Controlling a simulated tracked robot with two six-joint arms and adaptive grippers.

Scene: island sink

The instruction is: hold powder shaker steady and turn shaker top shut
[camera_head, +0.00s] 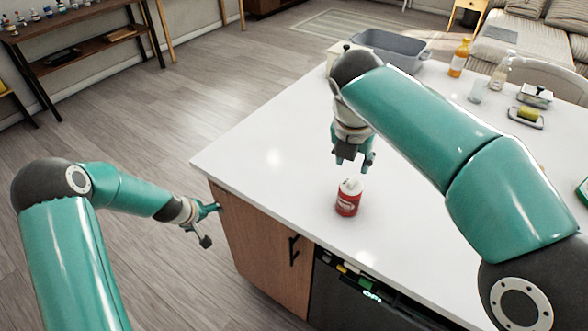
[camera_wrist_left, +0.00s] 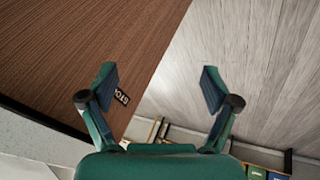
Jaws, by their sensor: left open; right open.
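The powder shaker (camera_head: 347,199) is a small red container with a white top (camera_head: 351,185). It stands upright on the white counter near its front edge. My right gripper (camera_head: 354,166) is open and empty, pointing down just above the shaker top, with a small gap between them. My left gripper (camera_head: 208,224) is open and empty, off the counter's left corner beside the wooden cabinet side and well left of the shaker. In the left wrist view its two fingers (camera_wrist_left: 160,85) are spread with nothing between them. The shaker does not show in that view.
The white counter (camera_head: 262,158) is clear around the shaker. A grey basin (camera_head: 392,50), an orange bottle (camera_head: 459,58), a clear bottle (camera_head: 500,72) and a dish with a sponge (camera_head: 526,116) stand further back. A dark appliance (camera_head: 345,300) is below the front edge.

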